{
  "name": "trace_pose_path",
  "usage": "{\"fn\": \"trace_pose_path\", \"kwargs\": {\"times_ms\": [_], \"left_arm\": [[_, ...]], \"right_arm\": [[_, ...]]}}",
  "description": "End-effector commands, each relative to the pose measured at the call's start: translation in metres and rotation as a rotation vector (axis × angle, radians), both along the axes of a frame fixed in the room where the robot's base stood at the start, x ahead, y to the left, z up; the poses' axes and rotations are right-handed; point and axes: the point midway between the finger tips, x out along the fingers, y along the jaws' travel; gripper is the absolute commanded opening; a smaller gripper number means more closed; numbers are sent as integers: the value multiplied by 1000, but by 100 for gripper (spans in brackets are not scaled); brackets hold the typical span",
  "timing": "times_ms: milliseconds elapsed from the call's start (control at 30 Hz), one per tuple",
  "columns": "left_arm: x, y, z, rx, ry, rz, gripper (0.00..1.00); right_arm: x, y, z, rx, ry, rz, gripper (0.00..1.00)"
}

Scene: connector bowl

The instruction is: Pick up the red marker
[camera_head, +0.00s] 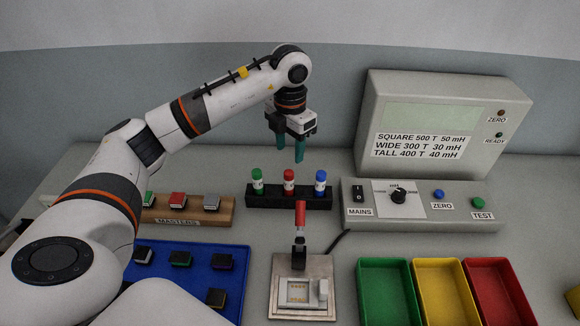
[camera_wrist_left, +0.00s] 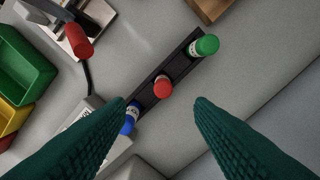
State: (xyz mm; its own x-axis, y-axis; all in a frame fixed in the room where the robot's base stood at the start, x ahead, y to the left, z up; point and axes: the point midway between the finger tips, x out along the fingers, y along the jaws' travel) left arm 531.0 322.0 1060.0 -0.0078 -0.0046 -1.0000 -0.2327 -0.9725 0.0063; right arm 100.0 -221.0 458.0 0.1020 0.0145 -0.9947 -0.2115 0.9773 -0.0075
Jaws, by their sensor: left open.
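The red marker (camera_head: 289,182) stands upright in the black rack (camera_head: 262,200), between the green marker (camera_head: 257,181) and the blue marker (camera_head: 320,184). In the left wrist view the red marker (camera_wrist_left: 163,87) shows from above, with its red cap between the lines of the two fingers. My left gripper (camera_head: 291,158) is open and empty, pointing down above the rack. Its teal fingers (camera_wrist_left: 160,105) are spread apart in the wrist view, and one partly covers the blue marker (camera_wrist_left: 130,118). The right gripper is not in view.
A test fixture with a red-handled lever (camera_head: 300,214) stands in front of the rack. A grey meter (camera_head: 420,205) is at right. Green, yellow and red bins (camera_head: 388,262) are at front right. A masters block (camera_head: 190,213) and blue tray (camera_head: 232,262) are at left.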

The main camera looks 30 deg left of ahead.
Motion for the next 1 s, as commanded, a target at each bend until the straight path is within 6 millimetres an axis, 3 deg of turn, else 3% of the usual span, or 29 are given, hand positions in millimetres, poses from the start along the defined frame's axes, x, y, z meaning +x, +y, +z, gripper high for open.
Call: {"fn": "trace_pose_path", "kwargs": {"times_ms": [167,433,667,800,1000], "left_arm": [[-1,0,-19,1,7,0,48],[-1,0,-61,-1,3,0,48],[1,3,-78,-1,5,1,48],[3,6,-100,-2,7,0,48],[4,6,-119,-1,2,-1,48]], "right_arm": [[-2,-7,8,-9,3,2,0],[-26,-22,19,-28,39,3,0],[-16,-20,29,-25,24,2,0],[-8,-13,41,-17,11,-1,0],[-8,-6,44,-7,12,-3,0]]}}
